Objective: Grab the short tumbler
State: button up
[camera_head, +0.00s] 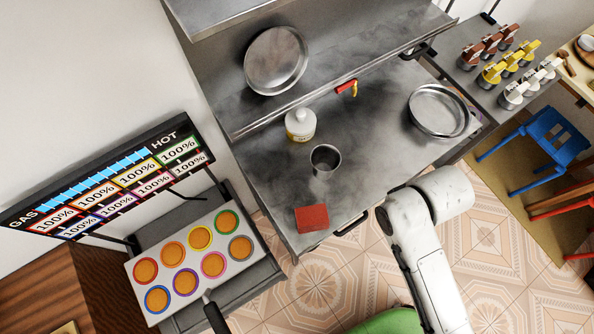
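A short grey metal tumbler (325,159) stands upright on the dark metal counter (365,150), its open top facing up. It is near the middle of the counter, between a white container and a red block. My white arm comes up from the bottom right and bends near the counter's front edge, to the right of and below the tumbler. My gripper cannot be made out; the end of the arm appears turned away or hidden. Nothing is seen touching the tumbler.
A round metal pan (438,111) is at the right. A raised shelf (340,72) runs behind. A blue chair (545,140) stands right.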

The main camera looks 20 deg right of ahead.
aim_at(325, 158)
jog(key=k+l+u, duration=0.2)
jog(key=u, duration=0.2)
jog(key=k+l+u, duration=0.2)
jog(key=u, duration=0.2)
jog(key=l, duration=0.1)
